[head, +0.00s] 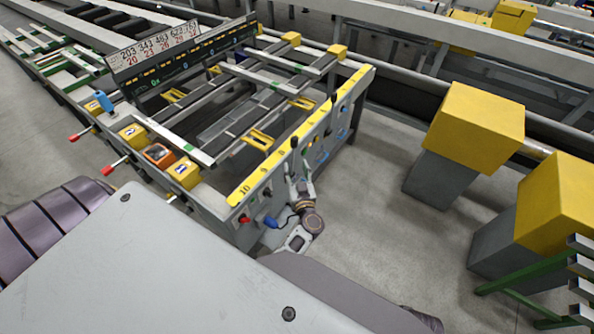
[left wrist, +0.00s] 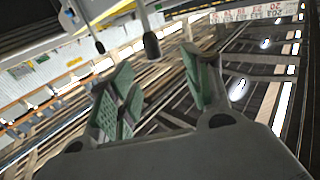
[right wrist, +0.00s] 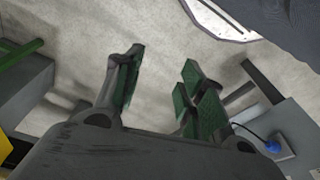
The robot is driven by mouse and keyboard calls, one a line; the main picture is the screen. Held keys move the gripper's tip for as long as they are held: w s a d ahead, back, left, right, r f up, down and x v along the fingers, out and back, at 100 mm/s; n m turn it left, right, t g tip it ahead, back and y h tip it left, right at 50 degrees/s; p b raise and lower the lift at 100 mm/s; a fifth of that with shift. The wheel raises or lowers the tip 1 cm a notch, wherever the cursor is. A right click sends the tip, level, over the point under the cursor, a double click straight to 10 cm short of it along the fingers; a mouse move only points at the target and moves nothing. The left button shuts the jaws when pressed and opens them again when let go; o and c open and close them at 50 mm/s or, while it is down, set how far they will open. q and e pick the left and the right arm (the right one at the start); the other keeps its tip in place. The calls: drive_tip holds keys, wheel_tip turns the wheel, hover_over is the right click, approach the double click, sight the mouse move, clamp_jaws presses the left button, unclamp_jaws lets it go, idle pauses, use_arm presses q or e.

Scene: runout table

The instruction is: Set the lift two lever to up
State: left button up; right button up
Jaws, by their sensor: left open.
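The runout table (head: 215,190) has two black-knobbed levers on its near right side, a nearer lever (head: 294,143) and a farther lever (head: 333,98). No label shows which one is lift two. In the left wrist view my left gripper (left wrist: 155,85) is open and empty. A black knob (left wrist: 151,46) lies in line with the gap between its fingers, and a second, thinner knob (left wrist: 99,46) is to the left. My right gripper (right wrist: 165,85) is open and empty over the floor, seen in the right wrist view.
A red button (head: 244,218) and a blue plug (head: 270,222) are on the table's near end. Red-knobbed handles (head: 107,170) stick out at left. Yellow-topped posts (head: 475,120) stand at right. Bare floor (head: 385,215) lies between the posts and the table.

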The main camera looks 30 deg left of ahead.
use_arm(q)
drive_tip(key=shift+s+d+p, duration=0.1)
drive_tip(key=shift+d+p, duration=0.1)
drive_tip(key=shift+p, duration=0.1)
use_arm(e)
drive_tip(key=shift+r, duration=0.4)
use_arm(q)
drive_tip(key=shift+c, duration=0.2)
